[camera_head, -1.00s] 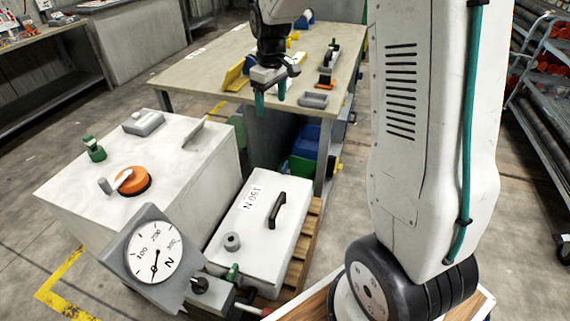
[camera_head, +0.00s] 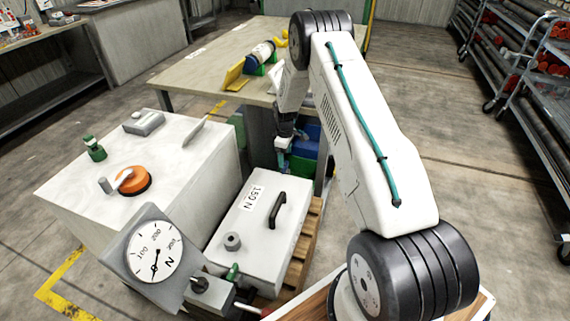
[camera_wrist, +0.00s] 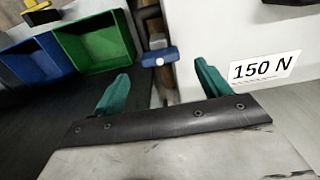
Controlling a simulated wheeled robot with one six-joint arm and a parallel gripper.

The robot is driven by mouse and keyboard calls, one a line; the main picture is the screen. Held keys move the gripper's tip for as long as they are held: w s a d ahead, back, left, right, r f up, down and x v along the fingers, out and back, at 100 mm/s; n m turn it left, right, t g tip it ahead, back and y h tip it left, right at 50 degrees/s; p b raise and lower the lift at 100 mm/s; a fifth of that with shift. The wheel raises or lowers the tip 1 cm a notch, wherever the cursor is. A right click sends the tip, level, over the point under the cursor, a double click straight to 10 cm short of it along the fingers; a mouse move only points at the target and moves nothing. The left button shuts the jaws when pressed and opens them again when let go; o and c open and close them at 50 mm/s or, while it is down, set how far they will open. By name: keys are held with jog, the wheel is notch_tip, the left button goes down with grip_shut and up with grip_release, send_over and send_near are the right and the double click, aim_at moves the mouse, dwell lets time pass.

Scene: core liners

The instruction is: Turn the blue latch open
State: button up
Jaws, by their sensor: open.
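A small blue block-like piece (camera_wrist: 160,57), which looks like the blue latch, shows in the wrist view beside the edge of the white box (camera_wrist: 205,30). A grey part adjoins it. I cannot make the latch out in the head view. My gripper (camera_wrist: 161,72) is open, its teal fingers apart and empty. In the wrist view the latch appears beyond the gap between the fingertips; I see no contact. In the head view my gripper (camera_head: 283,160) hangs low behind the far end of the white box (camera_head: 258,235), in front of the table.
The box carries a "150 N" label and a black handle (camera_head: 278,210). Green (camera_wrist: 97,45) and blue (camera_wrist: 35,62) bins stand left of the latch. A white cabinet (camera_head: 150,165) and a dial gauge (camera_head: 155,255) stand left of the box.

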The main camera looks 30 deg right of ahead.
aim_at(285, 167)
notch_tip(285, 167, down, 5)
jog(key=shift+f, duration=0.1)
dwell(0.3)
jog(key=c, duration=1)
